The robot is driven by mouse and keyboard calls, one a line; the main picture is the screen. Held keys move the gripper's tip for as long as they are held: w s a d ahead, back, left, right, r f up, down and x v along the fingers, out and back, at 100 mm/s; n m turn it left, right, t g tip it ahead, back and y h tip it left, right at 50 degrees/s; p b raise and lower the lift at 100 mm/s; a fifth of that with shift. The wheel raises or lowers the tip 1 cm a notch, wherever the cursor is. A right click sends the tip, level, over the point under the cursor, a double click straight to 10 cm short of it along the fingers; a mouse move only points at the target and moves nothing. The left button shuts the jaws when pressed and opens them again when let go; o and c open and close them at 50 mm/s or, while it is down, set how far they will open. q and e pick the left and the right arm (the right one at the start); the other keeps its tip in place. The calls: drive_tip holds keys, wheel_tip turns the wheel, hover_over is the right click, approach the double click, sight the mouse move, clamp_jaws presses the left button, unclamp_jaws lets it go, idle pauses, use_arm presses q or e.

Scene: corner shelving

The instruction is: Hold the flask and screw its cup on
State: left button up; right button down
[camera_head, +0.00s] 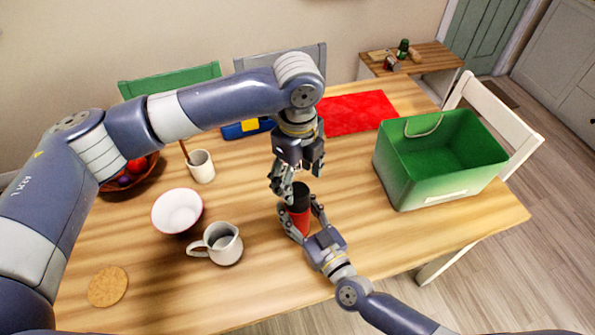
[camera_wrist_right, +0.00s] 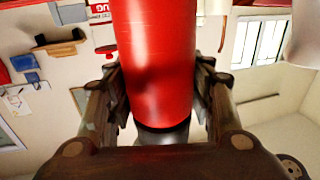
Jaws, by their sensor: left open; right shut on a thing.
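The flask (camera_head: 299,219) has a red body and stands upright on the table. A black cup-like part (camera_head: 300,195) shows at its top; I cannot tell whether it is screwed tight. My right gripper (camera_head: 303,213) is shut on the red body from both sides. In the right wrist view the red body (camera_wrist_right: 158,60) fills the middle between the fingers, with a dark grey band (camera_wrist_right: 162,133) at its lower end in the picture. My left gripper (camera_head: 297,179) is open, pointing down just above the black part, and partly hides its upper edge.
A white pitcher (camera_head: 224,247), a bowl (camera_head: 177,211) and a mug (camera_head: 201,167) stand to the left. A cork coaster (camera_head: 108,286) lies front left. A green bin (camera_head: 440,195) stands to the right. A red mat (camera_head: 356,112) lies behind. The table (camera_head: 270,285) is clear in front.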

use_arm(q)
drive_tip(key=n, duration=0.5)
drive_tip(key=shift+r, duration=0.1)
drive_tip(key=n, duration=0.7)
drive_tip(key=shift+r+n, duration=0.15)
drive_tip(key=shift+n, duration=0.15)
drive_tip(key=n, duration=0.4)
drive_tip(key=shift+n, duration=0.4)
drive_tip(key=n, duration=0.4)
drive_tip(key=shift+r+n, duration=0.15)
drive_tip(key=shift+n, duration=0.15)
drive_tip(key=n, duration=0.8)
drive_tip(key=shift+r, duration=0.15)
drive_tip(key=n, duration=0.4)
